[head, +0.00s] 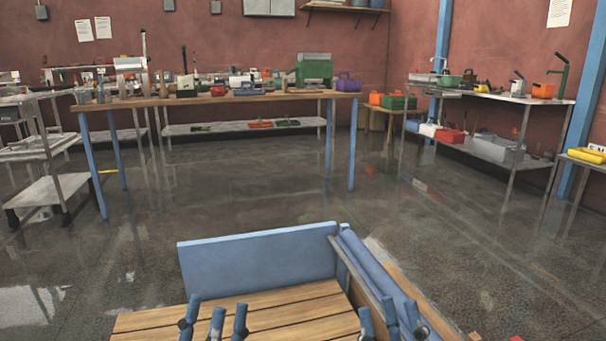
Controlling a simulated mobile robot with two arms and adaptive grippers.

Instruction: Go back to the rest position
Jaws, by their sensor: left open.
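My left gripper (215,318) is at the bottom edge, left of centre. Its blue fingers point up, stand apart and hold nothing that I can see. My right gripper (389,318) is at the bottom edge, right of centre. Its blue fingers also stand apart, with nothing visible between them. Both grippers appear in front of a slatted wooden surface (285,309) with a blue upright panel (258,256) along its far side. The lower parts of both grippers are cut off by the frame.
A long wooden workbench (230,98) with blue legs and many tools stands ahead. A metal cart (54,188) is at left. A shelf table (497,95) stands by the right wall. The dark glossy floor (250,180) between the panel and the bench is clear.

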